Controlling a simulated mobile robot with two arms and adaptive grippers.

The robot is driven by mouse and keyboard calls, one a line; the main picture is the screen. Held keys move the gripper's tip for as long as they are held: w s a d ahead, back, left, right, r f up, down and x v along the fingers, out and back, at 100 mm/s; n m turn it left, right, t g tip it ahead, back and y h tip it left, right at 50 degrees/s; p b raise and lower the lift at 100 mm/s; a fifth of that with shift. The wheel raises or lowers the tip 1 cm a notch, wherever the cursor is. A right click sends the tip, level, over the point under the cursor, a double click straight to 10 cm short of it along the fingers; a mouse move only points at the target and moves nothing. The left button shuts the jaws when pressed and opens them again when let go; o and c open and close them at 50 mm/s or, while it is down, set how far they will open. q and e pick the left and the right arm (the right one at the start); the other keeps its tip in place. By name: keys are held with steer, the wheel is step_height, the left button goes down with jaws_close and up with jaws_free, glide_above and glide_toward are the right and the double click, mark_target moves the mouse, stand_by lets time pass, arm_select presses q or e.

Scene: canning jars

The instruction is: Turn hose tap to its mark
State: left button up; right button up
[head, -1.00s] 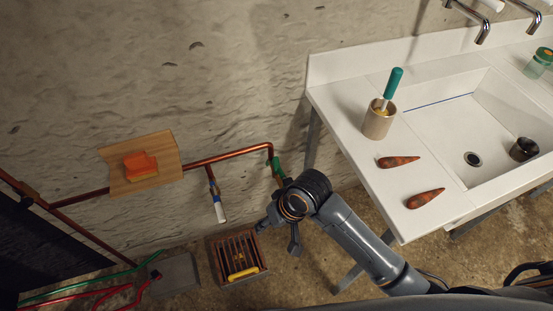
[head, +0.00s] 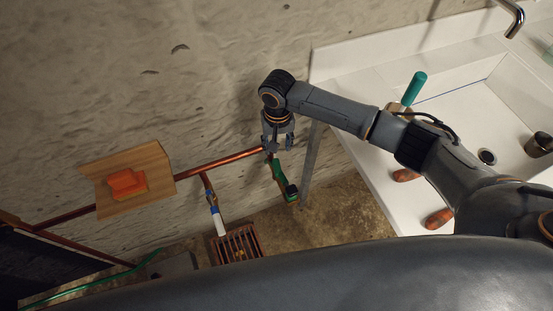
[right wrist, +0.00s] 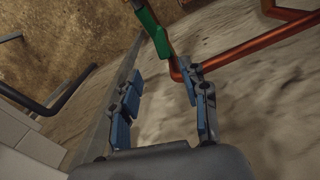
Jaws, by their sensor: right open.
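A green fitting with a dark end (head: 283,180) sits at the right end of the copper pipe, just below my right gripper in the head view. It also shows at the top of the right wrist view (right wrist: 152,30). A short branch with a blue part and a white end (head: 216,217) hangs from the pipe further left. I cannot tell for sure which is the hose tap, and I see no mark. My right gripper (head: 278,146) points down, open and empty, near the pipe's end; its spread blue-padded fingers show in the right wrist view (right wrist: 162,88). My left gripper is out of view.
The copper pipe (head: 235,162) runs along the rough wall to a wooden board (head: 152,167) with an orange block (head: 127,184). A slatted crate (head: 243,240) stands below. The white sink counter (head: 346,92) and its grey leg (head: 311,160) are close on the right.

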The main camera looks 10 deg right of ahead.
glide_above(277, 166)
step_height(277, 166, down, 4)
steer(key=shift+s+f, duration=0.1)
steer(key=shift+s, duration=0.05)
step_height(277, 166, down, 6)
steer(key=shift+f+b, duration=0.1)
steer(key=shift+b, duration=0.2)
steer(key=shift+f, duration=0.65)
steer(key=shift+c, duration=0.5)
steer(key=c, duration=0.7)
jaws_close()
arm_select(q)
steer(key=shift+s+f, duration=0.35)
